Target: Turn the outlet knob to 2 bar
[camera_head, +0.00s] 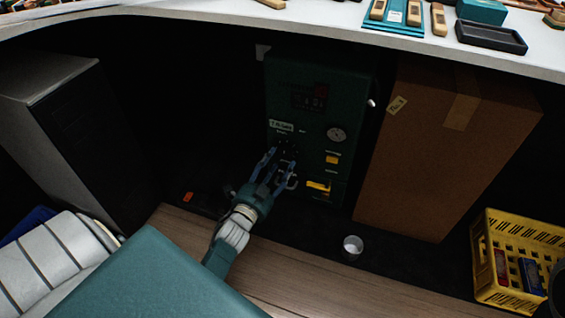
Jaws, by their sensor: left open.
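My left gripper (280,164) reaches up from below to the lower left of the machine's front panel. Its fingers are spread open, in front of dark controls there. The outlet knob cannot be made out clearly; the fingers and the shadow cover that area. I cannot tell whether the fingers touch anything. The knob's setting is not readable. My right gripper is not in view.
A tall cardboard box (438,150) stands close to the machine's right. A yellow crate (486,255) and a small metal cup (352,246) are at the lower right. The white worktop (330,25) overhangs above. A grey cabinet (50,80) stands at the left.

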